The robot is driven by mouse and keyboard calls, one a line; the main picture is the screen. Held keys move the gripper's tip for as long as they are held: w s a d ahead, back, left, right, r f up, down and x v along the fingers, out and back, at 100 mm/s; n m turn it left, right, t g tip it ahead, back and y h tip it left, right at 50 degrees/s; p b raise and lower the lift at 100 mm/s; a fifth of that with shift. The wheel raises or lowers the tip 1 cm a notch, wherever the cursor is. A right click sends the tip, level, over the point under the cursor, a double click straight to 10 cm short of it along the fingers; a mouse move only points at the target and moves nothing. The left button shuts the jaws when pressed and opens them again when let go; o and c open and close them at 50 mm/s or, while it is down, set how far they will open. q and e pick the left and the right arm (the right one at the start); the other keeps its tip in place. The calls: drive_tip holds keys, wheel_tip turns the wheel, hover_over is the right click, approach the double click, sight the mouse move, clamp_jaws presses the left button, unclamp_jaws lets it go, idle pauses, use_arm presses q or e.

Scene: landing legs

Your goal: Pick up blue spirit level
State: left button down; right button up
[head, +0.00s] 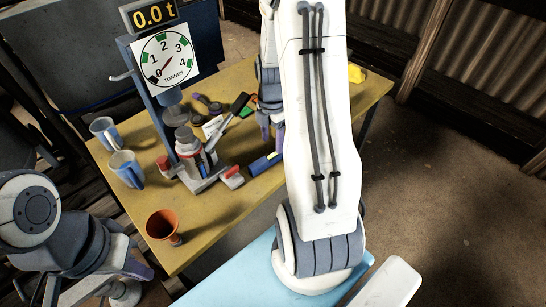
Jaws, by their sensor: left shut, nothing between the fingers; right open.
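The blue spirit level (262,164), with yellow on it, lies on the yellow-topped table (215,230) near its right-hand edge. My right gripper (271,129) is open and empty, pointing down beside the level's far right end. I cannot tell whether it touches the level. My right forearm hides part of the table there. My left gripper (139,268) shows at the lower left, shut and empty, off the table's left side and well away from the level. It is partly hidden by its own arm.
Two mugs, one here (125,168), are at the left edge. An orange cup (163,226) is at the near corner. A yellow item (356,73) is far right.

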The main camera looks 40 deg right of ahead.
sight(273, 154)
drive_tip(key=f, duration=0.6)
drive_tip(key=shift+s+a, duration=0.15)
drive_tip(key=shift+s, duration=0.05)
drive_tip(key=shift+r, duration=0.1)
clamp_jaws()
